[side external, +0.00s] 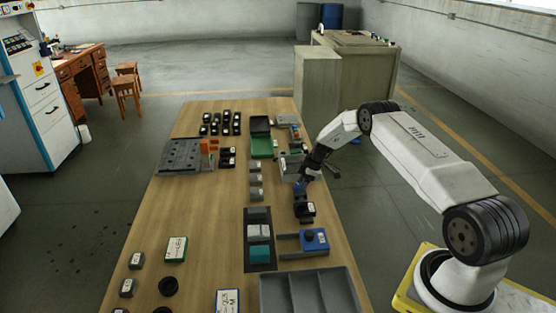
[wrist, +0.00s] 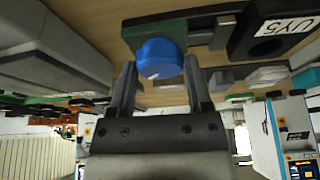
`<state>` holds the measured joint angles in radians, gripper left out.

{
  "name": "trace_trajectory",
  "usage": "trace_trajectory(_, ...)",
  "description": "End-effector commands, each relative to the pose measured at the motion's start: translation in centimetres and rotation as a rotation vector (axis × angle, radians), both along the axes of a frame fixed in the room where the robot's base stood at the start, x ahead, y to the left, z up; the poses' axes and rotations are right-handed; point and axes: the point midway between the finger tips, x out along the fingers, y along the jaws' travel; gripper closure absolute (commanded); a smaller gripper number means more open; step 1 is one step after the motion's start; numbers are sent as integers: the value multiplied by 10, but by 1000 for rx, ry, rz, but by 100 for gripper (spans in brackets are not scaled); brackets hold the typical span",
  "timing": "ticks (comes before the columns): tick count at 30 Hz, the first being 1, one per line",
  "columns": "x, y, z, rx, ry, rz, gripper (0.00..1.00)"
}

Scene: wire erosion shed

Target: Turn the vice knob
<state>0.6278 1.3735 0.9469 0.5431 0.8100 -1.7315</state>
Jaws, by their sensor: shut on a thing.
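The blue round knob (wrist: 158,56) has a pale mark on its face and sits against a dark green body (wrist: 170,28), seen in the wrist view. My gripper (wrist: 159,66) has one finger on each side of the knob and is shut on it. In the side external view, my gripper (side external: 307,172) reaches down at the right part of the table, with a bit of blue at its tips. The fingers and arm hide most of the knob and vice there.
A black block (wrist: 272,38) with a white label stands close to the right of the knob. On the table (side external: 203,225), a blue block (side external: 316,243) and a grey divided tray (side external: 270,292) lie nearer the camera.

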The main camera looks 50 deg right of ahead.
Motion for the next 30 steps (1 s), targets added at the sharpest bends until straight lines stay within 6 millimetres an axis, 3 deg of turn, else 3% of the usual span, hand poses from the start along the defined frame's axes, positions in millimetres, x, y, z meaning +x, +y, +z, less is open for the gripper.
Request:
trace_trajectory(15, 2, -2, 0, -1, 1, 405, 95)
trace_trajectory(30, 4, -2, 0, -1, 0, 580, 95)
